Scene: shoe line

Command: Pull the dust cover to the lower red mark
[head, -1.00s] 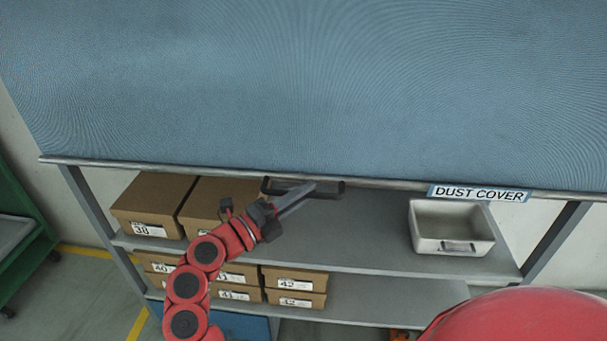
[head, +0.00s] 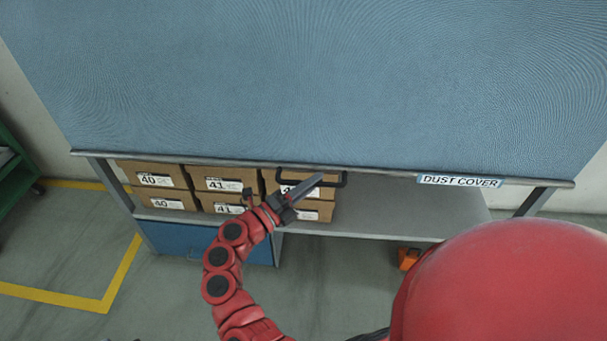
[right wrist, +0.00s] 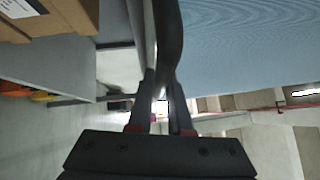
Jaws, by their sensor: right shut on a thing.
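The dust cover (head: 300,80) is a blue-grey sheet hanging across the top of the head view. A grey bar (head: 225,161) runs along its lower edge, with a "DUST COVER" label (head: 459,181) on the right. A black handle (head: 345,180) hangs from the bar. My right gripper (head: 318,178) is shut on this handle. In the right wrist view the dark handle (right wrist: 168,40) runs between the fingers (right wrist: 162,85), with the cover to its right. I cannot make out a red mark in either view. My left gripper is not in view.
Below the bar, several numbered boxes (head: 165,190) stand on a grey shelf (head: 400,222). A blue panel (head: 200,242) is underneath. An orange object (head: 408,258) sits below the shelf's right part. A green rack (head: 15,180) is at the far left. Open floor lies in front.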

